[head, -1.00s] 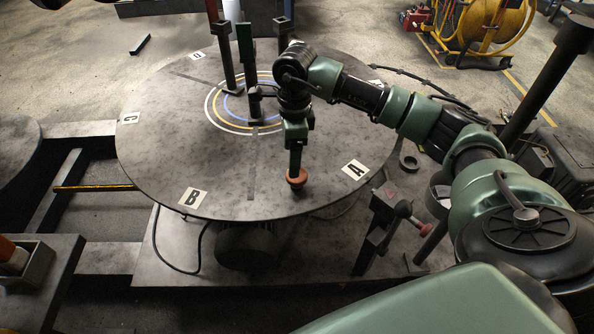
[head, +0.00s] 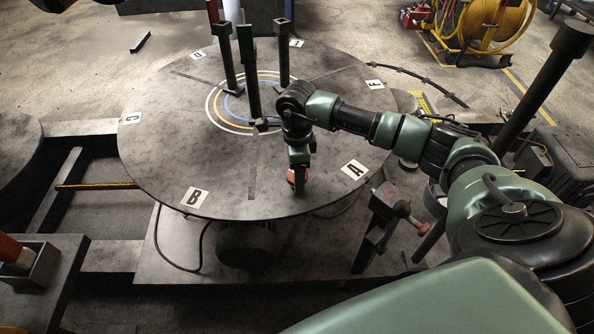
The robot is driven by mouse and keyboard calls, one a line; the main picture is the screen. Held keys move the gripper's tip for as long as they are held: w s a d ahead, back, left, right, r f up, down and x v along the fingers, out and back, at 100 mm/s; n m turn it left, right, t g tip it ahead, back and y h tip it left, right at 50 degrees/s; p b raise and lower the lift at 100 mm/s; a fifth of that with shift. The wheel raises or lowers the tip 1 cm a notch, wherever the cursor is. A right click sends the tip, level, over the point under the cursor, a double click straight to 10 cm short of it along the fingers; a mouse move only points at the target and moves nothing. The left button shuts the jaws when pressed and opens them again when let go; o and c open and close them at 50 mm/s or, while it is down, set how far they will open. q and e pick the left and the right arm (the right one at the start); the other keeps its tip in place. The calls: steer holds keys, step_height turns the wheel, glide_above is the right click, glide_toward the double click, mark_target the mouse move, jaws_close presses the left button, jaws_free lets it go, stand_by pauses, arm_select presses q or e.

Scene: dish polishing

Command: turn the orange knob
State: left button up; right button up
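The orange knob (head: 291,178) is on the round dark table, near its front edge between the labels A and B. It is partly hidden by my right gripper (head: 299,183), which comes down on it from above. A dark finger crosses in front of the knob, with orange showing mainly to its left. The gap between the fingers is too small and covered to tell whether they are closed on the knob. My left gripper is not in view.
Several dark upright posts (head: 247,75) stand on the round table (head: 160,150) around painted rings. A red-knobbed lever (head: 402,208) stands beyond its front right edge. An orange object (head: 8,247) sits in a holder at the lower left. The table's left side is clear.

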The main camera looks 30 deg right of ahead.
steer(key=c, duration=1.2)
steer(key=shift+m, duration=0.3)
steer(key=shift+m+b, duration=0.8)
steer(key=shift+m, duration=0.4)
steer(key=shift+m+b, duration=0.55)
steer(key=shift+m, duration=1.15)
steer(key=o, duration=1.4)
